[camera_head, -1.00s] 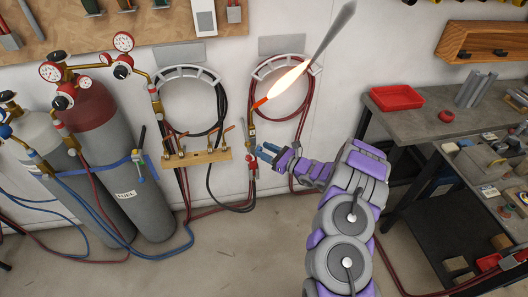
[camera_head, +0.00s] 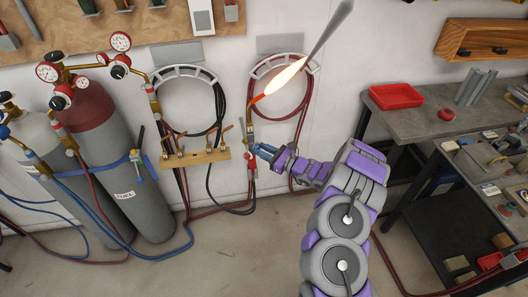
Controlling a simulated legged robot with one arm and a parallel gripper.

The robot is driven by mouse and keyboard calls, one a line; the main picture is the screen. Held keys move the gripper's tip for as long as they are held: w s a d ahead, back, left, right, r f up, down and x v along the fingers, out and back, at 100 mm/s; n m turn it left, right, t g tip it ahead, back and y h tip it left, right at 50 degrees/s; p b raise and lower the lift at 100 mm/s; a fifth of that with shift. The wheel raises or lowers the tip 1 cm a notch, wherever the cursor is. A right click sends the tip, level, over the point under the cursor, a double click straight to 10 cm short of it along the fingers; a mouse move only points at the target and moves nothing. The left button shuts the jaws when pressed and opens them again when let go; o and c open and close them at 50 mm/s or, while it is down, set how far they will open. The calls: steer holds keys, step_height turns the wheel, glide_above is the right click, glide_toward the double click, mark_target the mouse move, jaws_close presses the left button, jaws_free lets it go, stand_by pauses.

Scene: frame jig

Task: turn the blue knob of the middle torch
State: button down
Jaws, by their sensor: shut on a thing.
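A brass torch (camera_head: 250,131) stands upright by the wall, right of the wooden rack. A long orange-white flame (camera_head: 285,80) with a grey tail rises from its tip to the upper right. My gripper (camera_head: 257,149) reaches in from the right, its blue fingers at the torch's body, shut on a small part there. That part appears to be the torch's blue knob, but the fingers hide it and its turn cannot be seen. Other brass torches (camera_head: 180,140) sit in the wooden rack (camera_head: 207,158) to the left. I cannot tell which torch is the middle one.
Gas cylinders (camera_head: 124,205) with gauges stand at the left. Black hose (camera_head: 221,108) and red hose (camera_head: 305,101) hang coiled on the wall. A grey workbench (camera_head: 425,120) with a red tray (camera_head: 397,96) stands at the right. Hoses trail over the floor.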

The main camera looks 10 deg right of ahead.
steer(key=shift+a, duration=0.4)
steer(key=c, duration=0.9)
jaws_free()
steer(key=shift+d, duration=0.15)
steer(key=shift+d, duration=0.1)
steer(key=p+v, duration=0.3)
steer(key=v, duration=1.4)
steer(key=shift+s+d, duration=0.1)
steer(key=shift+r, duration=0.1)
